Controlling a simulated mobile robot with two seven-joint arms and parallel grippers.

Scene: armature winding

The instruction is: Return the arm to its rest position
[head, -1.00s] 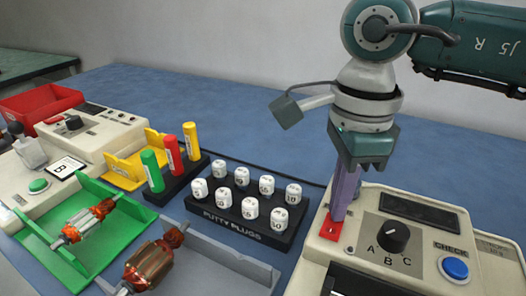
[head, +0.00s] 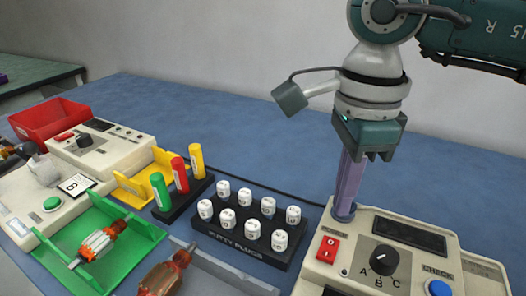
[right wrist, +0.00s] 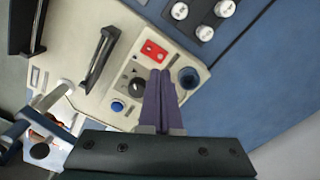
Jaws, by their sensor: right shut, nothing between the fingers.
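My right gripper (head: 346,208) has long purple fingers pointing down, pressed together and empty. In the head view its tips overlap the dark round socket (head: 343,214) at the back left corner of the cream test box (head: 352,228). In the right wrist view the shut fingers (right wrist: 160,74) lie over the box's edge region, beside the socket (right wrist: 188,77) and not in it. The red rocker switch (head: 328,249) is clear of the fingers. It also shows in the right wrist view (right wrist: 153,50). How high the tips are above the box is hard to tell. My left gripper is not in view.
The box carries a black A-B-C knob (head: 384,260) and a blue CHECK button (head: 439,288). A black putty plug rack (head: 238,247), coloured cylinders, a green tray (head: 147,238) with an armature and a red bin (head: 48,118) stand leftward. The blue table behind the box is free.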

